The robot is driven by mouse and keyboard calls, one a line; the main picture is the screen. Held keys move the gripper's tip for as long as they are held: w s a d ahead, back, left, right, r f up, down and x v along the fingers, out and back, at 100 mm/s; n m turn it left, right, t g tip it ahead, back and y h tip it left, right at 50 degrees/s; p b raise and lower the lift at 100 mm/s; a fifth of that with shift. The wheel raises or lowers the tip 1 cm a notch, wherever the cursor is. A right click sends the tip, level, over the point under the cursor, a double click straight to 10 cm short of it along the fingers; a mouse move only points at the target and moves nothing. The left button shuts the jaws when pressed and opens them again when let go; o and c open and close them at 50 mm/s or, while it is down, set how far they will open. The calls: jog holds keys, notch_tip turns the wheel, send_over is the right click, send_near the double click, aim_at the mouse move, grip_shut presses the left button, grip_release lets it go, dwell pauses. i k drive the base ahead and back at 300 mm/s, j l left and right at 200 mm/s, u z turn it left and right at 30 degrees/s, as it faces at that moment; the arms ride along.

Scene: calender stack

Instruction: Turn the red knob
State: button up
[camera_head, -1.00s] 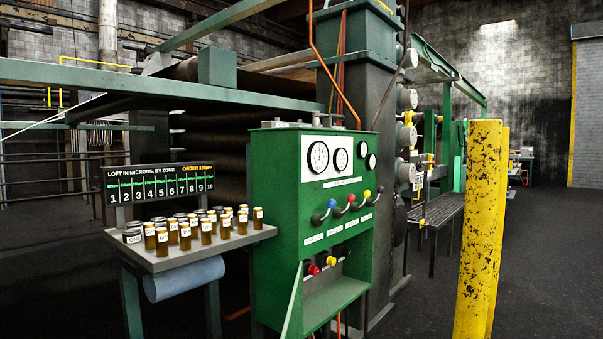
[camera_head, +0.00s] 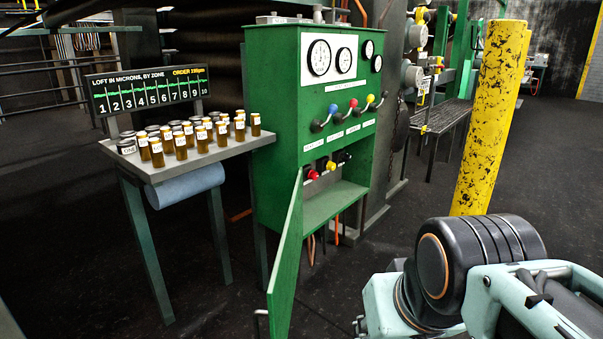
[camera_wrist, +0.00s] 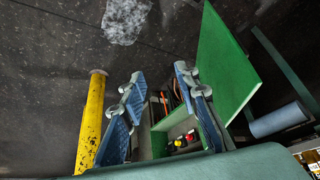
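The red knob (camera_head: 313,174) sits in the lower recess of the green control cabinet (camera_head: 270,95), left of a yellow knob (camera_head: 331,165). A dark knob is partly visible further right. In the wrist view the red knob (camera_wrist: 180,143) shows low, between the fingers, with the yellow knob (camera_wrist: 191,136) beside it. My gripper (camera_wrist: 160,73) is open and empty, apart from the knob. It is not visible in the head view, where only part of my arm shows at the lower right.
The cabinet's green door (camera_head: 287,262) hangs open in front of the recess; it also shows in the wrist view (camera_wrist: 226,65). Levers with coloured balls (camera_head: 353,103) sit above. A yellow post (camera_head: 491,115) stands right. A table (camera_head: 190,166) with several jars stands left.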

aim_at(312, 175)
jog(key=i+l+z, duration=0.1)
jog(key=i+z, duration=0.3)
jog(key=i, duration=0.6)
